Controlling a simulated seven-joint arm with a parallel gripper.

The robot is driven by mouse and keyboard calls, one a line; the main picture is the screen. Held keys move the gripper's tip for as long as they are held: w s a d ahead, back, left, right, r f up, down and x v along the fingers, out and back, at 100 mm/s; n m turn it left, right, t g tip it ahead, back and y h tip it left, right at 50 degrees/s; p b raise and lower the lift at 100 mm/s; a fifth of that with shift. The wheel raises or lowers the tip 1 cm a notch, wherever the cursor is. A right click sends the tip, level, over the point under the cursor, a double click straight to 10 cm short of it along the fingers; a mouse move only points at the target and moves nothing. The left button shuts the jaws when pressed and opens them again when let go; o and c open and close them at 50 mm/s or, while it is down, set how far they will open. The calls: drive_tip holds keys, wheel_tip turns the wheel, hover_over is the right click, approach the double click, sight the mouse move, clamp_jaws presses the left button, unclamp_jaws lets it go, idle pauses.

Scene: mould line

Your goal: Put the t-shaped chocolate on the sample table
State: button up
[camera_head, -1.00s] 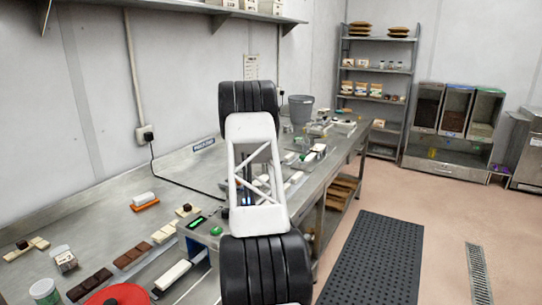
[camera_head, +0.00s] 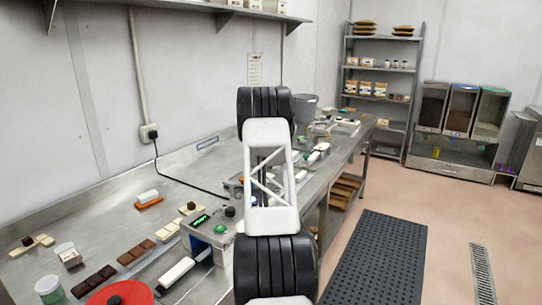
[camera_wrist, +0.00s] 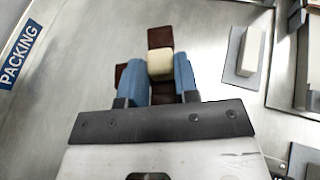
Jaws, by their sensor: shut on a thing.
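My gripper (camera_wrist: 159,82) has its blue fingers shut on the sides of a cream cube, part of a dark brown chocolate piece (camera_wrist: 159,38) that I take to be the t-shaped chocolate. Brown arms of it show above, left and lower right of the cube; the fingers hide the rest. Whether it touches the steel below I cannot tell. In the head view my arm hides the gripper and this piece. Cream pieces with brown cubes lie on the bench in the head view. I cannot single out a sample table.
In the head view a scale (camera_head: 205,228), chocolate bars (camera_head: 94,282) and a red lid (camera_head: 120,293) crowd the near bench (camera_head: 110,222).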

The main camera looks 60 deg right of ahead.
drive_tip(key=shift+f, duration=2.75)
drive_tip(key=shift+f, duration=0.15)
drive_tip(key=shift+f, duration=2)
drive_tip(key=o, duration=1)
drive_tip(key=shift+f, duration=0.1)
drive_tip(key=shift+c, duration=0.2)
drive_tip(key=shift+s+a+r, duration=0.15)
drive_tip(key=shift+a+r, duration=0.25)
drive_tip(key=shift+a, duration=0.05)
drive_tip(key=shift+v, duration=5.45)
